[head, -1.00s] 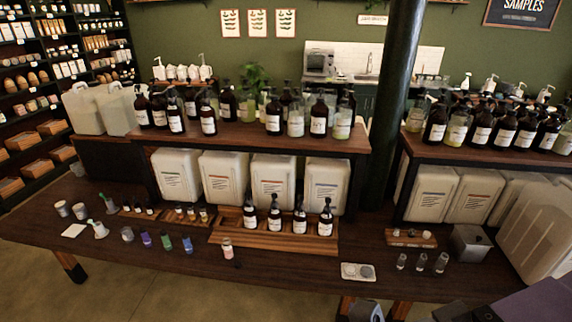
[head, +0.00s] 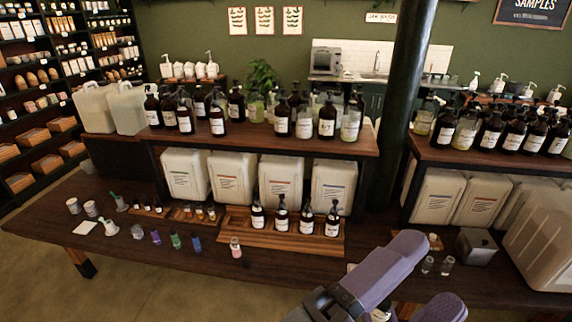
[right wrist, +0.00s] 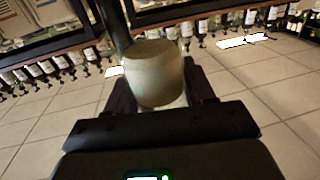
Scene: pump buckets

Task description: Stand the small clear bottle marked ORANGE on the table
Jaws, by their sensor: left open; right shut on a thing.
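In the right wrist view my right gripper (right wrist: 157,92) is shut on a pale, rounded bottle-like thing (right wrist: 154,68). Its flat end faces up in that picture, and no marking on it can be read. My right gripper does not show in the head view.
A metal box (head: 477,246) stands behind the clear bottles. Small coloured bottles (head: 175,241) and a pink one (head: 235,248) stand along the front. A wooden tray (head: 270,238) holds brown pump bottles.

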